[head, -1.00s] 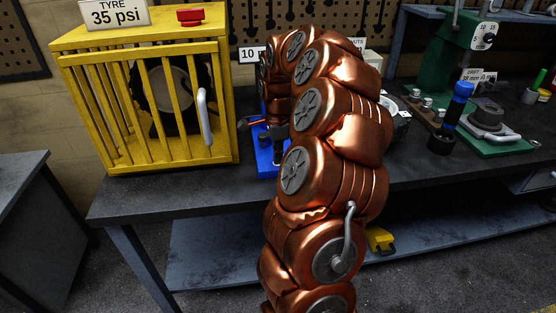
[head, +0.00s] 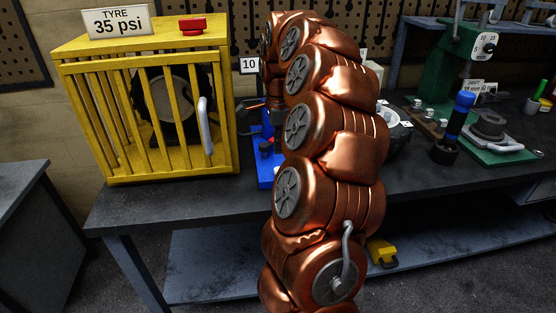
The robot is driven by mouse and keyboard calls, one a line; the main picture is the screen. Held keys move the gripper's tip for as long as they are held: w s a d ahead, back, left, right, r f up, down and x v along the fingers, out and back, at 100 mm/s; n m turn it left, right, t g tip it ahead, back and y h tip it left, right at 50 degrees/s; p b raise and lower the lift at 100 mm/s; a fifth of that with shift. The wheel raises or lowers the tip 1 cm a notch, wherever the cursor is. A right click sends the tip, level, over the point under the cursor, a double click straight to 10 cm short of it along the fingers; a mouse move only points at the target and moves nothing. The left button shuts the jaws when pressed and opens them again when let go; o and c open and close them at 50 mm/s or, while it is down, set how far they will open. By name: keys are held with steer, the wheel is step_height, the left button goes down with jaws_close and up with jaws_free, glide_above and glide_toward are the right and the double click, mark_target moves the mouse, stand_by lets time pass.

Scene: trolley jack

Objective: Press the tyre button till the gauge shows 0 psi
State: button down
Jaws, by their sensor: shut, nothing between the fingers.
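The red button (head: 192,24) sits on top of the yellow cage (head: 222,120), towards its right side. The gauge plate (head: 118,22) stands on the cage's top left and reads "TYRE 35 psi". The dark tyre (head: 150,110) is behind the yellow bars inside the cage. My copper arm rises in front of the bench and bends over at the top, to the right of the cage. The arm is apart from the button.
A grey handle (head: 205,125) stands out from the cage front. A blue stand (head: 265,172) is between the cage and my arm. A green press (head: 445,75) and a blue-handled tool (head: 459,115) stand on the right. The bench front (head: 180,197) is clear below the cage.

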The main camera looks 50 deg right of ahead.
step_height(320, 180, up, 7)
steer(key=b, duration=0.1)
stand_by(0.5)
stand_by(0.7)
steer(key=s+a+f+n+p, duration=0.1)
steer(key=s+a+n, duration=0.2)
steer(key=a+n, duration=0.6)
steer(key=s+a+n+p, duration=0.15)
steer(key=a+n, duration=0.25)
steer(key=a, duration=0.8)
steer(key=s+a+f+n+g+p, duration=0.1)
steer(key=s+a+f+n, duration=0.3)
steer(key=s, duration=0.6)
steer(key=s+a+f+n+p, duration=0.1)
steer(key=s+a+f+n, duration=0.4)
steer(key=s+a+n, duration=0.2)
steer(key=s+n, duration=0.1)
steer(key=s, duration=0.1)
steer(key=shift+s+a+f+g, duration=0.2)
steer(key=shift+s+a+g, duration=0.2)
